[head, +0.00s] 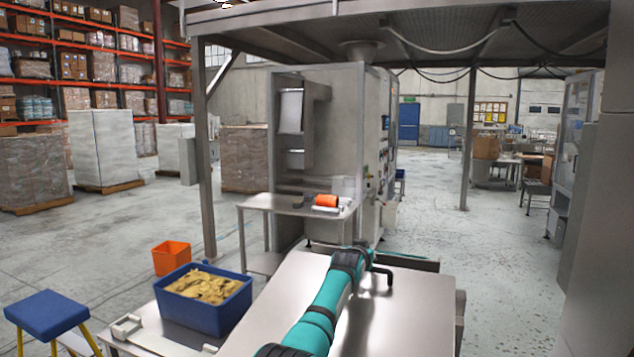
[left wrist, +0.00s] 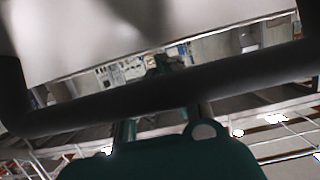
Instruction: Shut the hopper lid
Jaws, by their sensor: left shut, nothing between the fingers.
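A broad, bare steel panel, which looks like the hopper lid (head: 405,315), fills the bottom centre of the head view. A black bar handle (head: 381,280) stands at its far edge. I cannot tell its exact tilt. My teal left arm reaches over the panel to this handle, and its gripper is hidden there. In the left wrist view the dark handle (left wrist: 230,85) crosses close to the camera, with pale metal of the lid (left wrist: 120,30) above. My left gripper (left wrist: 160,64) is shut and empty, its fingers seeming to pass behind the bar. Contact cannot be told.
A blue bin of yellowish pieces (head: 248,306) stands on a bench at left, near an orange bin (head: 172,257) and a blue step stool (head: 47,312). Behind, a steel table (head: 290,203) holds an orange object by the weigher cabinet (head: 345,130).

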